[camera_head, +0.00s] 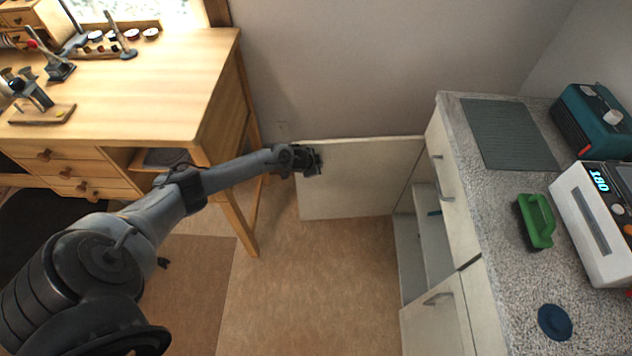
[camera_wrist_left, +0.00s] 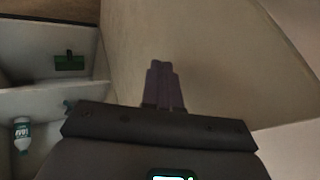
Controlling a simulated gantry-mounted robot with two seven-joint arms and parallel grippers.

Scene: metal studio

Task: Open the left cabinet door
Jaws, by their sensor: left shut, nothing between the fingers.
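The left cabinet door (camera_head: 360,183) stands swung wide open, out to the left of the cabinet, near the back wall. Its pale panel also fills the middle of the left wrist view (camera_wrist_left: 205,50). My left gripper (camera_head: 318,160) is at the door's outer end in the head view, close to the panel. In the left wrist view its two fingers (camera_wrist_left: 162,75) are together with nothing between them. Whether they touch the door I cannot tell. The door's handle is not visible. My right gripper is in neither view.
The open cabinet shows shelves (camera_head: 432,240) with a white bottle (camera_wrist_left: 22,135) and a green item (camera_wrist_left: 69,62). The other cabinet door (camera_head: 432,328) is closed. A wooden desk (camera_head: 150,90) stands left; bare floor (camera_head: 310,280) lies between.

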